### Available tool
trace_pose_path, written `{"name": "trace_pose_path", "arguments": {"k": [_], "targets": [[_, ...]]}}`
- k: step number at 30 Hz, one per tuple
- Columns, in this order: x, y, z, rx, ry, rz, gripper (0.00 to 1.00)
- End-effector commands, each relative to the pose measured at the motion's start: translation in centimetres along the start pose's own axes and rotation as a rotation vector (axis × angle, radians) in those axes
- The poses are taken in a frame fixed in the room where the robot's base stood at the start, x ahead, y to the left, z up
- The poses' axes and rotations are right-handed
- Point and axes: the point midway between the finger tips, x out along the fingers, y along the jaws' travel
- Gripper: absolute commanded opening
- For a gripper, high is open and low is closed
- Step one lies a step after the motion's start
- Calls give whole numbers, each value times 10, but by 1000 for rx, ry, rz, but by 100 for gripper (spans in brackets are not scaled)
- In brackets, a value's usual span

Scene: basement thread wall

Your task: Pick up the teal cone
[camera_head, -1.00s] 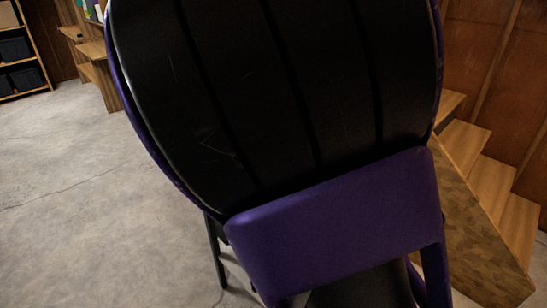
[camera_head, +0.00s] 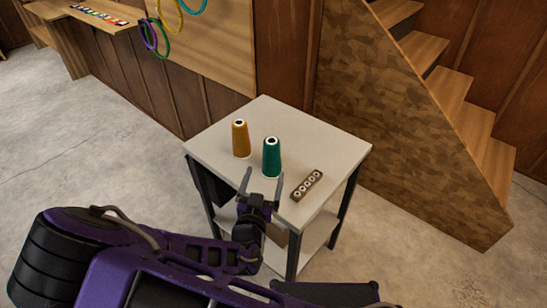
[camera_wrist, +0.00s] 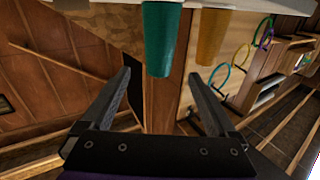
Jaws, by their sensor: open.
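The teal cone (camera_head: 271,157) is a thread cone standing upright on a small white-topped table (camera_head: 225,143). A mustard-yellow cone (camera_head: 240,139) stands upright to its left and a little behind it. My gripper (camera_head: 262,183) is open and empty just in front of the teal cone, near the table's front edge. In the wrist view the picture is upside down. The teal cone (camera_wrist: 161,40) shows beyond and between the two open fingers (camera_wrist: 161,84), apart from both. The yellow cone (camera_wrist: 210,38) is to its right there.
A brown block with several round holes (camera_head: 307,185) lies on the table right of the teal cone. Wooden stairs (camera_head: 430,110) rise at the right. A wall board with coloured rings (camera_head: 205,50) is behind. Concrete floor (camera_head: 80,150) is open at the left.

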Motion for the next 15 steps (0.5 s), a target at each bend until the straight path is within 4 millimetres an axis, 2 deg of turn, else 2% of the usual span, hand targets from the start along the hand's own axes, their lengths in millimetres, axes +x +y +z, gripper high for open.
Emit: {"name": "trace_pose_path", "arguments": {"k": [3,9,15], "targets": [[28,1,0,-2,2,3,93],[67,1,-1,-2,0,2,93],[84,1,-1,-3,-1,1,93]]}}
